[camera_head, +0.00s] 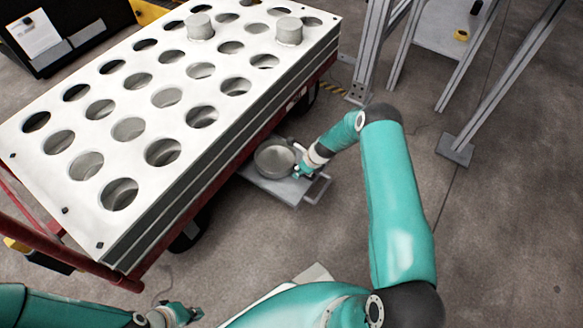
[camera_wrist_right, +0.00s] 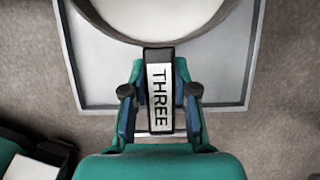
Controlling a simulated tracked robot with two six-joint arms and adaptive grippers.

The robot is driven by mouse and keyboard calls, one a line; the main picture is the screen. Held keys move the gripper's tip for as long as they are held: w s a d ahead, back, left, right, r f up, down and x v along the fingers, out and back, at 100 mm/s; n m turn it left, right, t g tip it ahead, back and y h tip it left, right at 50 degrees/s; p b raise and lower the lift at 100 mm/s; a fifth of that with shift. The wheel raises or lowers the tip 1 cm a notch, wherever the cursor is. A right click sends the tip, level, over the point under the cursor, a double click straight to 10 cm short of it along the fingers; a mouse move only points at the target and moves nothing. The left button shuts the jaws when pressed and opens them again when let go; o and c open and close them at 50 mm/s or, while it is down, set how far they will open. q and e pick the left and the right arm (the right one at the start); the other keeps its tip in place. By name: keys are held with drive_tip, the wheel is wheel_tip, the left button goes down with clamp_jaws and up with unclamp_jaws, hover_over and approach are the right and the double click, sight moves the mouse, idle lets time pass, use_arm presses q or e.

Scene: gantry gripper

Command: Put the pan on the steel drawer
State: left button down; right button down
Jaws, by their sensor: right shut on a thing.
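The grey round pan (camera_head: 274,161) is over the pulled-out steel drawer (camera_head: 285,192) under the side of the big white table. I cannot tell whether it rests on the drawer or hangs just above it. My right gripper (camera_head: 301,171) is at the pan's handle. In the right wrist view, the gripper (camera_wrist_right: 160,105) is shut on the handle (camera_wrist_right: 160,75), which is marked THREE. The pan (camera_wrist_right: 155,15) is cut off at the top there, above the drawer (camera_wrist_right: 240,75). My left gripper (camera_head: 188,313) is low at the left, away from the pan; its jaws are too small to read.
The white perforated table (camera_head: 145,105) on a red cart fills the left, with two round pieces (camera_head: 200,27) (camera_head: 289,31) on it. Metal gantry legs (camera_head: 455,150) stand at the upper right. Bare floor (camera_head: 500,240) lies to the right.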

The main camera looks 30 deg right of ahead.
drive_tip(key=shift+w+a, duration=0.15)
drive_tip(key=shift+w, duration=0.2)
drive_tip(key=w, duration=0.1)
drive_tip(key=w+a+b, duration=0.1)
drive_tip(key=shift+w+f, duration=0.3)
drive_tip(key=shift+f, duration=0.1)
drive_tip(key=shift+f+b, duration=0.3)
drive_tip(key=shift+b, duration=0.05)
drive_tip(key=shift+r, duration=0.1)
drive_tip(key=c, duration=0.9)
unclamp_jaws()
drive_tip(key=shift+s, duration=0.1)
